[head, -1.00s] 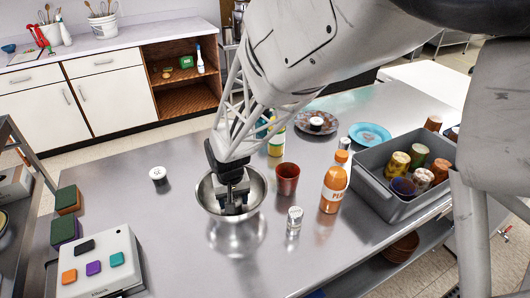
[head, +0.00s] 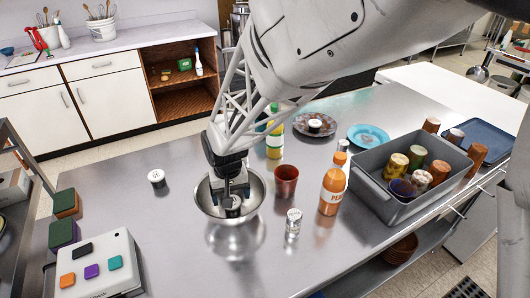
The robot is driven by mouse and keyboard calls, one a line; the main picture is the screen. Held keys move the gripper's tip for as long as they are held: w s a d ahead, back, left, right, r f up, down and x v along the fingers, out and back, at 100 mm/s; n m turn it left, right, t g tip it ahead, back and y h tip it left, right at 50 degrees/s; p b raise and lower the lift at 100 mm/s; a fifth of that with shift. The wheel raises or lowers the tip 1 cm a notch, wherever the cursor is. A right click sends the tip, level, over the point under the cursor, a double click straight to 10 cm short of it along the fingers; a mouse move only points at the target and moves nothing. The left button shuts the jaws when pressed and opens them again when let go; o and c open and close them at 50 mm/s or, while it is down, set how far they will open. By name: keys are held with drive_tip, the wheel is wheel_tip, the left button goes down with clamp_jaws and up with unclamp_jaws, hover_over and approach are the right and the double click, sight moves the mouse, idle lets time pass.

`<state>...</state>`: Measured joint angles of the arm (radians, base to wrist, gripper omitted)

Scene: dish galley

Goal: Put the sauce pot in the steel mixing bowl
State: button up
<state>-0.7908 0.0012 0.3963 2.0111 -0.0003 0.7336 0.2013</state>
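The steel mixing bowl (head: 212,211) stands on the steel counter, left of a red-brown cup. My gripper (head: 236,191) points down into the bowl from above. A small dark pot with a pale top (head: 233,207), which looks like the sauce pot, is inside the bowl at my fingertips. The fingers sit close around its top. I cannot tell whether they grip it or stand apart from it, and its base is hard to make out.
The red-brown cup (head: 286,180), an orange bottle (head: 331,192) and a shaker (head: 293,220) stand right of the bowl. A grey bin (head: 378,205) of cups is further right. A white-lidded jar (head: 157,178) stands left, with clear counter around it.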

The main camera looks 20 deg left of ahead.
wheel_tip(320, 180, up, 9)
idle(0.4)
idle(0.4)
drive_tip(key=shift+d, duration=0.1)
drive_tip(key=d+r+m, duration=0.1)
drive_tip(key=d+r, duration=0.2)
drive_tip(key=d, duration=0.6)
drive_tip(key=s+d+r+m+t, duration=0.1)
drive_tip(key=d+r, duration=0.2)
drive_tip(key=d, duration=0.5)
drive_tip(key=d+r+m, duration=0.1)
drive_tip(key=d+r, duration=0.2)
drive_tip(key=d, duration=0.6)
drive_tip(key=s+d+m, duration=0.2)
drive_tip(key=s+d, duration=0.5)
drive_tip(key=d, duration=0.2)
drive_tip(key=s+d+r+m+t, duration=0.1)
drive_tip(key=s+d+m, duration=0.1)
drive_tip(key=s+d, duration=0.4)
drive_tip(key=d, duration=0.4)
drive_tip(key=shift+s+r+t, duration=0.15)
drive_tip(key=shift+s+t, duration=0.15)
drive_tip(key=shift+s, duration=0.1)
